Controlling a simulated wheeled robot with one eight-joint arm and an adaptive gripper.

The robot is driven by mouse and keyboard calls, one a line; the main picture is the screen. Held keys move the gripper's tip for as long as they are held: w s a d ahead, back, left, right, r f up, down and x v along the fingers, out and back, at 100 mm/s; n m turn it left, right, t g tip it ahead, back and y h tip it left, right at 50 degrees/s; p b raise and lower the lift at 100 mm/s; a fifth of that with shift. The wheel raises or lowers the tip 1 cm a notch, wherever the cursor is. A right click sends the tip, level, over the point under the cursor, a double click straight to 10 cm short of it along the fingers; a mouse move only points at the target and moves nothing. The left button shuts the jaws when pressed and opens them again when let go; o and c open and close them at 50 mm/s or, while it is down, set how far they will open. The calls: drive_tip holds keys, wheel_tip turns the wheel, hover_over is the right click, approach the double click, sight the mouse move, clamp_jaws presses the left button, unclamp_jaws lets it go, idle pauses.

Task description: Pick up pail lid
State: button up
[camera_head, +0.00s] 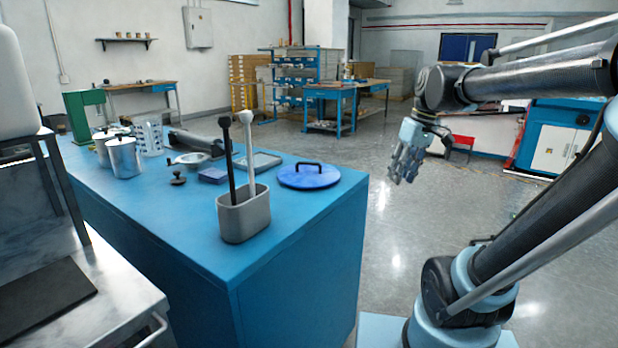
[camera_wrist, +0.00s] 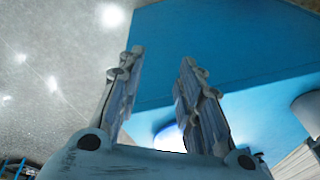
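The pail lid (camera_head: 309,175) is a flat round blue disc with a dark arched handle on top. It lies on the blue workbench (camera_head: 285,215) near its right edge. My gripper (camera_head: 404,180) hangs in the air to the right of the bench, apart from the lid, with its fingers pointing down. In the wrist view my gripper (camera_wrist: 161,57) has its two fingers spread with nothing between them.
A grey caddy (camera_head: 244,215) with two tall upright handles, one black and one white, stands left of the lid. A grey tray (camera_head: 256,162), a small dark blue block (camera_head: 213,175) and metal pails (camera_head: 123,157) are farther left. Open floor lies right of the bench.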

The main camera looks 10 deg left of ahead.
drive_tip(key=w+a+r+n+g+y, duration=0.1)
drive_tip(key=w+a+r+n+g, duration=0.1)
drive_tip(key=w+a+r+n, duration=0.65)
drive_tip(key=w+a+r+n+g+y, duration=0.1)
drive_tip(key=w+a+r, duration=0.4)
drive_tip(key=a, duration=0.9)
hover_over(309, 170)
drive_tip(key=s+d, duration=0.1)
drive_tip(key=d, duration=0.2)
drive_tip(key=f, duration=1.1)
drive_tip(key=shift+s+a+f, duration=0.15)
drive_tip(key=shift+s+a, duration=0.05)
drive_tip(key=shift+a, duration=0.05)
drive_tip(key=shift+w+x, duration=0.2)
drive_tip(key=shift+x, duration=2.3)
clamp_jaws()
